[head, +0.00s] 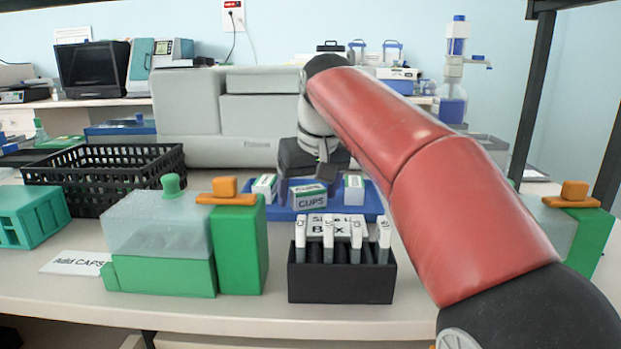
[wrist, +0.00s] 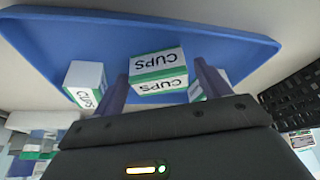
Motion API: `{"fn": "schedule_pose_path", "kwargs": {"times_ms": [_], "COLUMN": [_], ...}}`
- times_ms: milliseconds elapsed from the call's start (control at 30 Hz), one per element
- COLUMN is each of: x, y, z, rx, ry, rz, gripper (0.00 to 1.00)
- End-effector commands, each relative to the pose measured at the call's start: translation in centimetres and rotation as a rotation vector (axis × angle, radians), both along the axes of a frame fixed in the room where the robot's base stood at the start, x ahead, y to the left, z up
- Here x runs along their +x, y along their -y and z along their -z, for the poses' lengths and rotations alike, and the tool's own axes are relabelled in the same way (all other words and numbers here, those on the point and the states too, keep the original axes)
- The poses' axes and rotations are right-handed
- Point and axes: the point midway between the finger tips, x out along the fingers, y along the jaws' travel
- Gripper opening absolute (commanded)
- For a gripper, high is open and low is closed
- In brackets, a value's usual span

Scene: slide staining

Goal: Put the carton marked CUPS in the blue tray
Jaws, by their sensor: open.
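The blue tray (head: 260,213) lies behind the dark rack. Three white-and-green cartons are in it. Another carton (wrist: 86,82), at the left in the wrist view, also reads CUPS. The third carton (wrist: 194,91) is mostly hidden by a finger. My gripper (head: 309,184) is over the tray, with its open fingers on either side of the middle carton. In the wrist view my gripper (wrist: 162,76) shows gaps beside this carton.
A black basket (head: 100,170) is at the back left. Bare bench shows at the front.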

Motion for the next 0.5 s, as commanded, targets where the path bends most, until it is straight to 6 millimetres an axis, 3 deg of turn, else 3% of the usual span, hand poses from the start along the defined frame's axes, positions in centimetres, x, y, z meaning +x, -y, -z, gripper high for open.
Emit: {"fn": "schedule_pose_path", "kwargs": {"times_ms": [500], "x": [-3.3], "y": [1.2], "z": [-8.9], "rx": [0.001], "ry": [0.004], "rz": [0.000], "gripper": [0.76]}}
